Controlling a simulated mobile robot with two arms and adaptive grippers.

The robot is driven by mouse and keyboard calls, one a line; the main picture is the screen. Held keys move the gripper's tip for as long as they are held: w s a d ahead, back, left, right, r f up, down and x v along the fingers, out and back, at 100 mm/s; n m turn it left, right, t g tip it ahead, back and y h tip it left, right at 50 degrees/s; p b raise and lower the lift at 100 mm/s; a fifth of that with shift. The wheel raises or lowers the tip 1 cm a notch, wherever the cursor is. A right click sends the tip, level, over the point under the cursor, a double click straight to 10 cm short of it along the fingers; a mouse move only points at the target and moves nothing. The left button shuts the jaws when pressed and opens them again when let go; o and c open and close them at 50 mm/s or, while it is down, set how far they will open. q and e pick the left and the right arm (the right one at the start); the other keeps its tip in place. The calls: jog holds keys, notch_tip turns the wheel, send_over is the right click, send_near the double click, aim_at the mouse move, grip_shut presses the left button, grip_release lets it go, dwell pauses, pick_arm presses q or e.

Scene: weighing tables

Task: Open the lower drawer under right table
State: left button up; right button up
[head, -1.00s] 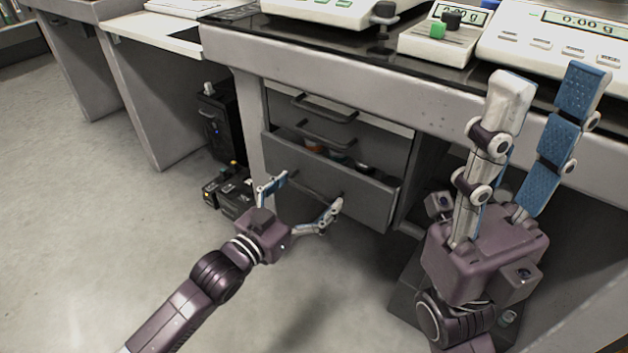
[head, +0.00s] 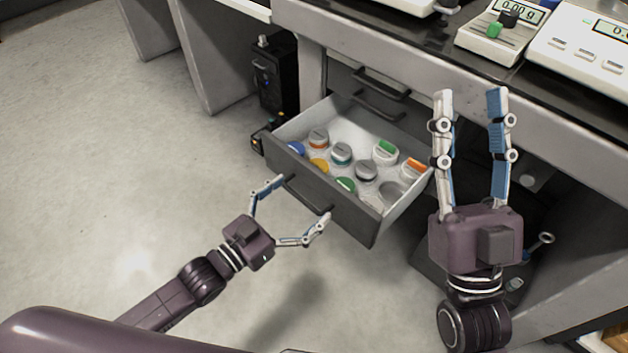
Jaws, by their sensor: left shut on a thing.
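The lower drawer (head: 358,224) under the right table (head: 400,62) is pulled well out, and its inside is in view. Several jars with coloured lids, such as a jar with a green lid (head: 385,148), stand in it. My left gripper (head: 291,202) is at the drawer's front, its fingers at the two ends of the dark bar handle (head: 304,194) and shut on it. My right gripper (head: 470,97) points upward in front of the table edge, right of the drawer. Its fingers are apart and nothing is between them.
Closed upper drawers with bar handles (head: 380,104) sit above the open one. Scales (head: 500,30) stand on the table top. A black case (head: 275,75) stands on the floor left of the drawers. The floor (head: 130,150) at the left is clear.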

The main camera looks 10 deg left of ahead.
pick_arm(q)
jog(key=shift+p+v, duration=1.15)
jog(key=shift+v, duration=1.8)
pick_arm(e)
jog(key=w+f+g+h, duration=0.1)
jog(key=w+f+g, duration=0.2)
jog(key=f, duration=0.3)
jog(key=w+f+g+h, duration=0.1)
jog(key=w+f+g, duration=0.2)
jog(key=f, duration=0.4)
jog(key=shift+w+f+g+h, duration=0.15)
jog(key=shift+g+h, duration=0.25)
jog(key=shift+g, duration=0.4)
pick_arm(q)
jog(key=shift+s+d, duration=0.1)
jog(key=shift+d, duration=0.05)
jog(key=o, duration=1.4)
jog(key=v, duration=1.2)
